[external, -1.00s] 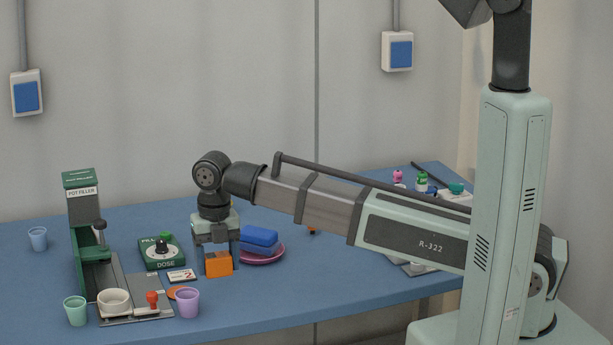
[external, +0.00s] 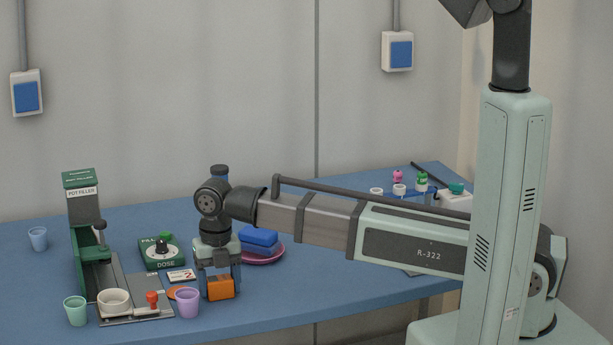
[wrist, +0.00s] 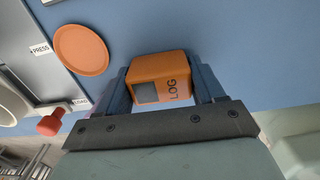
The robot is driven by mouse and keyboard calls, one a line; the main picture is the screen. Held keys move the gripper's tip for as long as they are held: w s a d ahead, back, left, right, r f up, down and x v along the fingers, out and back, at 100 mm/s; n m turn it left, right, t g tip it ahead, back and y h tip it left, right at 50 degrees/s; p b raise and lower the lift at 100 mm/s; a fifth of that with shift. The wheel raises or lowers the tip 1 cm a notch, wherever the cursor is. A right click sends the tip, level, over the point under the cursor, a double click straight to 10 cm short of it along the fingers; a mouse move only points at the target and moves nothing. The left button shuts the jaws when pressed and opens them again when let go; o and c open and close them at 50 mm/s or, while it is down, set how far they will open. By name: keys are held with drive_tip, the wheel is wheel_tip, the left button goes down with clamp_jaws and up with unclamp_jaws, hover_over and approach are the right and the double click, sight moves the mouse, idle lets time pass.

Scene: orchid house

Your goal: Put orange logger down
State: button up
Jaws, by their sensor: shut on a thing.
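The orange logger (external: 220,287) is a small orange box between the fingers of my gripper (external: 220,284), near the front edge of the blue table. In the wrist view the logger (wrist: 163,80) shows a small grey screen and the word LOG, and my gripper (wrist: 165,88) is shut on it from both sides. I cannot tell whether its underside touches the table.
A purple cup (external: 187,302) and an orange disc (wrist: 81,50) are close to the left. The green pot filler (external: 85,235) with a white bowl (external: 114,300) stands further left. A blue sponge (external: 259,238) on a pink plate (external: 270,257) is behind. Bare table (external: 310,295) lies to the right.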

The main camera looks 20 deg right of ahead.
sight(218, 278)
drive_tip(key=o, duration=1.1)
drive_tip(key=shift+c, duration=0.2)
drive_tip(key=shift+r, duration=0.1)
wheel_tip(218, 278, up, 12)
idle(0.3)
